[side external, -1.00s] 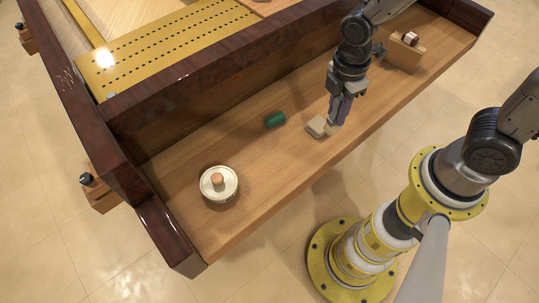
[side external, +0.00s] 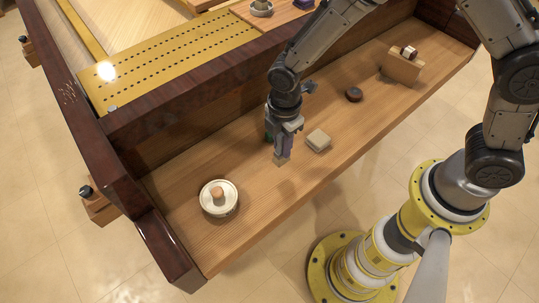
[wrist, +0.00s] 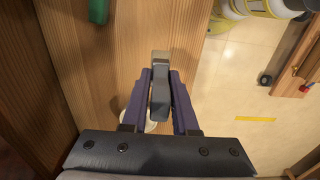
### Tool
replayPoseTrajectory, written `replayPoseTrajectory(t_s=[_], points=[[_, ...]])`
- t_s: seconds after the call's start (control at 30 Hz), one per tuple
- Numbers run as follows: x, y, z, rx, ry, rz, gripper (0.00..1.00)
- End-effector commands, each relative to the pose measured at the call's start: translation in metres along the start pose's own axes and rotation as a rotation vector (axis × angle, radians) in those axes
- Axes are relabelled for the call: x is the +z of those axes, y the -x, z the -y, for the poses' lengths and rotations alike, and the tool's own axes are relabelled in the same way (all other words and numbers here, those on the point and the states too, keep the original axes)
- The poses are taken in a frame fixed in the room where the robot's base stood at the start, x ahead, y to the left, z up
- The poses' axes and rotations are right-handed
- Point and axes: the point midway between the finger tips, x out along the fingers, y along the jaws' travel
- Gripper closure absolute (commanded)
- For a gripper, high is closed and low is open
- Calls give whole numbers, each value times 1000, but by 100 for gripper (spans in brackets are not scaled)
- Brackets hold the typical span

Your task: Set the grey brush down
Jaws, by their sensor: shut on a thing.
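In the side external view my gripper (side external: 284,143) points down over the wooden shelf, shut on the brush.
The shelf is bare between my gripper and the white container.

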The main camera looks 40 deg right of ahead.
Motion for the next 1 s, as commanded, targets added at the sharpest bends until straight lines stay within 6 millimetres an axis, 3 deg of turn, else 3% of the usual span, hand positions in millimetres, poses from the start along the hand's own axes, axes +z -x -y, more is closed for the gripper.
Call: replayPoseTrajectory(t_s=[0.1,0.23,0.47,0.67,1.0], points=[[-7,-19,-14,0,0,0,100],[-12,-29,-23,2,0,-1,100],[-16,-40,-30,1,0,-1,100],[-15,-67,-30,0,0,0,100],[-15,-71,-30,1,0,-1,100]])
